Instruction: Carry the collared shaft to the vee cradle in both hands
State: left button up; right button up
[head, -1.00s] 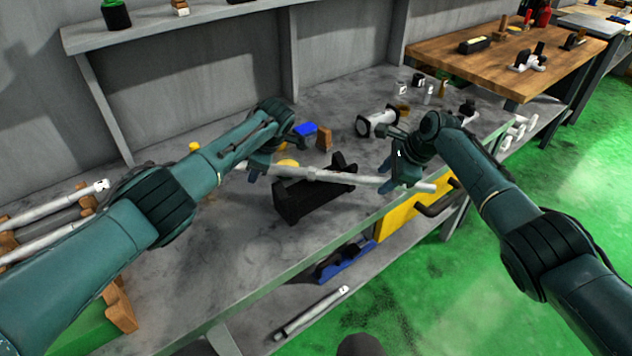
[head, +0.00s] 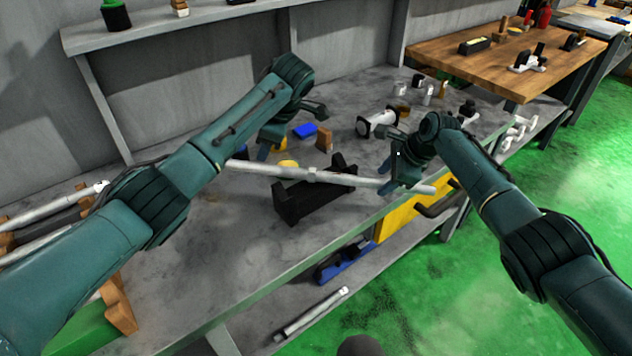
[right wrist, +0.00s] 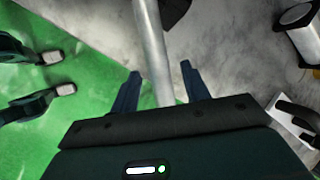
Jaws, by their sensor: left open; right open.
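The collared shaft (head: 345,179), a long pale grey bar with a collar near its middle, lies across the black vee cradle (head: 300,204) on the bench. Both its ends reach out beyond the cradle. My left gripper (head: 269,150) is open, just above and behind the shaft's left part, and looks clear of it. My right gripper (head: 387,175) is open at the shaft's right part. In the right wrist view, the shaft (right wrist: 152,50) runs between the spread fingers of my right gripper (right wrist: 161,74), with gaps on both sides.
More pale shafts (head: 50,229) lie on wooden supports at the left. The bench in front of the cradle is clear. A yellow box (head: 398,219) is below the bench edge.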

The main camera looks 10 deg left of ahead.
jog(key=shift+r, duration=0.1)
pick_arm(q)
jog(key=shift+s+d+r, duration=0.1)
jog(key=shift+d+r, duration=0.05)
jog(key=shift+r, duration=0.25)
pick_arm(e)
jog(key=v, duration=1.2)
